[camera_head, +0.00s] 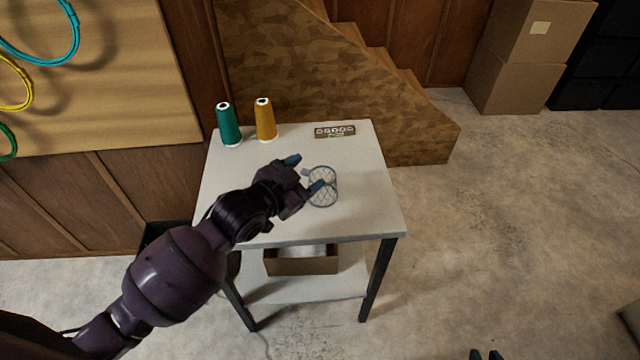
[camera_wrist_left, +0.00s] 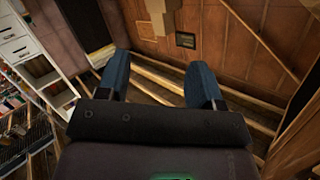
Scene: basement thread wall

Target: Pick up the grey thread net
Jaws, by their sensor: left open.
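The grey thread net (camera_head: 323,199) is a round mesh of thin grey lines on the white table's top, right of the middle. My left gripper (camera_head: 305,172) is at the net's left side in the head view, with its blue-tipped fingers apart. One finger overlaps the net in the picture; I cannot tell whether they touch. In the left wrist view the two blue fingers (camera_wrist_left: 158,84) are wide apart with nothing between them, and the net does not show there. Two dark tips at the bottom edge of the head view look like my right gripper (camera_head: 486,355), mostly cut off.
The small white table (camera_head: 375,205) also holds a green spool (camera_head: 229,127), an orange spool (camera_head: 265,120) and a small patterned block (camera_head: 335,131) at the back. An open box (camera_head: 300,265) sits on its lower shelf. Cardboard boxes (camera_head: 506,82) stand far right. Floor right of the table is clear.

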